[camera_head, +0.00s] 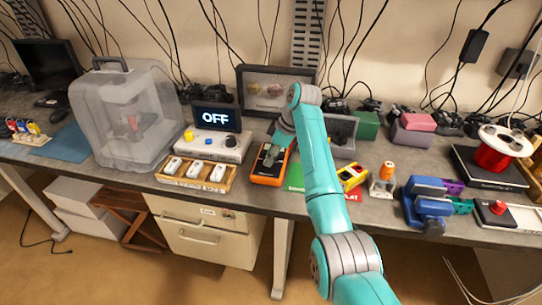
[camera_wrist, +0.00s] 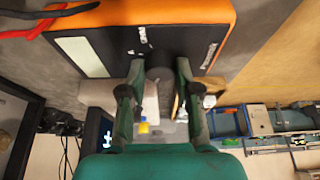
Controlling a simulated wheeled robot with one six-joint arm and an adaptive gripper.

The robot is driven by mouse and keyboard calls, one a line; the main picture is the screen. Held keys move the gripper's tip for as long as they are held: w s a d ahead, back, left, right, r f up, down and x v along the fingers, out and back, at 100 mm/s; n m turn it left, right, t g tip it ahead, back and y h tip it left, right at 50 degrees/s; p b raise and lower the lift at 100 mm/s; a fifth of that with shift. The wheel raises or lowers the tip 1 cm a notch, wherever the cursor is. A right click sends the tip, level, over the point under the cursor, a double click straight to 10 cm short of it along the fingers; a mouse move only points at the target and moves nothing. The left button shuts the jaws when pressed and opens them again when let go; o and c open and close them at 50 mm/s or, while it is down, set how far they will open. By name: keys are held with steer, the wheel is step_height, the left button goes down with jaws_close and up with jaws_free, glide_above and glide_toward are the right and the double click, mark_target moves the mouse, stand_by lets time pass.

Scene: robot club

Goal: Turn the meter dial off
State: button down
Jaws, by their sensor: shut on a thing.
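The orange and black meter (camera_head: 264,178) lies on the bench near its front edge, in the middle of the head view. In the wrist view the meter (camera_wrist: 112,35) fills the top, with a pale screen and white lettering on its black face. Its dark round dial (camera_wrist: 159,68) sits between my two fingers. My gripper (camera_wrist: 160,76) is shut on the dial, a finger on each side. In the head view my gripper (camera_head: 271,154) reaches down over the meter and hides the dial. The dial's pointer is not clear.
A box with a screen reading OFF (camera_head: 215,117) stands left of the meter. A wooden tray of white switches (camera_head: 196,173) lies in front of it. Red and black leads (camera_wrist: 62,12) run from the meter.

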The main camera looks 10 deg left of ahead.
steer(key=c, duration=0.8)
jaws_free()
steer(key=shift+c, duration=0.2)
steer(key=v, duration=0.7)
steer(key=shift+r, duration=0.25)
steer(key=shift+d, duration=0.1)
